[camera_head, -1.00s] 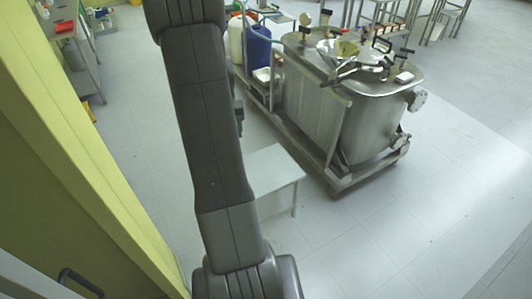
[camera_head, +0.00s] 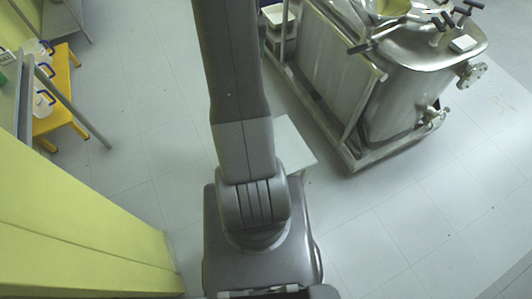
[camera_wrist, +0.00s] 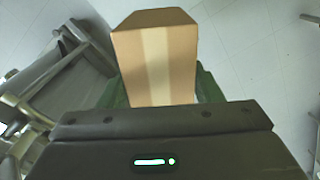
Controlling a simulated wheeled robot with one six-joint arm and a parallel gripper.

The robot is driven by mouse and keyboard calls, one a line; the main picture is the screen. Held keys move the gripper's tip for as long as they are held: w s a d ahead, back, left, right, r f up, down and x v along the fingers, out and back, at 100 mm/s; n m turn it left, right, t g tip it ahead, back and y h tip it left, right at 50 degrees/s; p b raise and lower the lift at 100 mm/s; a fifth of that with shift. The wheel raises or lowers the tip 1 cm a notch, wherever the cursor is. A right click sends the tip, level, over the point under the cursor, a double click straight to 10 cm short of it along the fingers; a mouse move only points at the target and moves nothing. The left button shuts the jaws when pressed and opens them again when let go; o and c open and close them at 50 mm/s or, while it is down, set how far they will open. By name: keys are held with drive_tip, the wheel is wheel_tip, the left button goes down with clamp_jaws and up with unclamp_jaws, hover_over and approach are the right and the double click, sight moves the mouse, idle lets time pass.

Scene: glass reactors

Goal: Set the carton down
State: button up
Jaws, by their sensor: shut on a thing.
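The carton is a brown box with a paler tape strip down its middle, and it shows in the wrist view (camera_wrist: 155,62). My gripper (camera_wrist: 153,92) is shut on it, with a green finger on either side. The carton stands out beyond the dark gripper body, which hides its near end. Floor shows around it in the wrist view, and I cannot tell what is beneath it. Neither the carton nor my gripper shows in the head view, where my arm runs up the middle.
A small white table (camera_head: 293,143) is partly hidden behind my arm. A steel reactor (camera_head: 400,95) on a wheeled frame (camera_head: 375,158) stands at the upper right. A yellow stool (camera_head: 58,118) with jugs is at the left, beside a yellow wall (camera_head: 70,235). Floor at the lower right is clear.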

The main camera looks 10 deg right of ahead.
drive_tip(key=s+d+f+m+b, duration=0.1)
drive_tip(key=d+f+m+b, duration=0.3)
drive_tip(key=f+b, duration=0.7)
drive_tip(key=s+d+f+m+b, duration=0.2)
drive_tip(key=d+f+m+b, duration=0.2)
drive_tip(key=f+b, duration=0.7)
drive_tip(key=s+d+f+m+b, duration=0.1)
drive_tip(key=d+f+m+b, duration=0.2)
drive_tip(key=f+b, duration=0.9)
wheel_tip(320, 180, down, 6)
drive_tip(key=shift+s+d+f+m, duration=0.1)
drive_tip(key=shift+s+d+m, duration=0.15)
drive_tip(key=shift+d+m, duration=0.25)
drive_tip(key=shift+d, duration=0.1)
drive_tip(key=o, duration=1.5)
drive_tip(key=shift+f, duration=0.1)
wheel_tip(320, 180, up, 12)
drive_tip(key=p, duration=0.3)
